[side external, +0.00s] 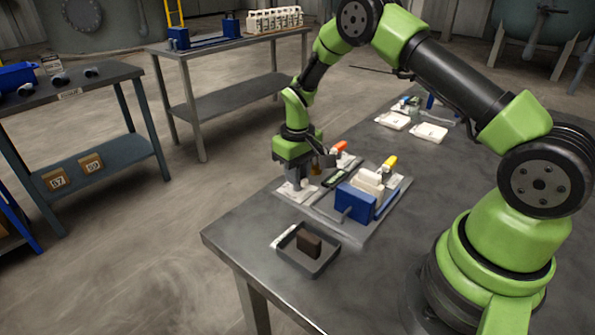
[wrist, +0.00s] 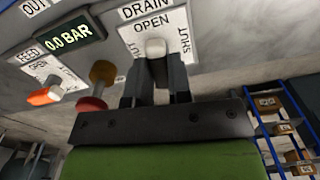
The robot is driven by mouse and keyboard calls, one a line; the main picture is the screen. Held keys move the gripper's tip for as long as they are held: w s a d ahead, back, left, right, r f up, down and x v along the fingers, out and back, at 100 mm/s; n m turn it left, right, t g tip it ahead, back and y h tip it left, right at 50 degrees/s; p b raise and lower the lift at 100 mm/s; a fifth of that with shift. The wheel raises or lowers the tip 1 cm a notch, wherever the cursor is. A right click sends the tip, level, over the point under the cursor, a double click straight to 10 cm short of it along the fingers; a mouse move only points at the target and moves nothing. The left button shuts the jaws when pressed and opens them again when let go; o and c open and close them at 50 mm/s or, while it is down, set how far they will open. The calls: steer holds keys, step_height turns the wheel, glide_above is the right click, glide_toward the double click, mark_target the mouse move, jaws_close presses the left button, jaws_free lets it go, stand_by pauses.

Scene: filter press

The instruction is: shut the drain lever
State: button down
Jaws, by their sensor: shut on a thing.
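The drain lever (wrist: 155,47) has a pale, light-coloured end. In the wrist view it sits just below the word OPEN on the white DRAIN label (wrist: 137,38); SHUT is printed at the label's right side. My gripper (wrist: 155,68) has its two dark fingers on either side of the lever, shut on it. In the side view my gripper (side external: 299,183) is low over the white label plate (side external: 289,192) at the near left of the press panel. The lever's lower part is hidden between the fingers.
A display (wrist: 61,38) reads 0.0 BAR. The orange feed lever (wrist: 45,95) and a red knob (wrist: 91,104) are left of my fingers. The blue press block (side external: 355,203) stands close right of my gripper. A tray (side external: 283,258) with a brown block (side external: 309,243) is nearer.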

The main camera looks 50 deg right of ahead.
steer(key=m, duration=1.2)
steer(key=shift+m, duration=2.2)
steer(key=c, duration=1)
jaws_free()
steer(key=shift+c, duration=0.2)
steer(key=shift+r, duration=0.1)
step_height(320, 180, up, 10)
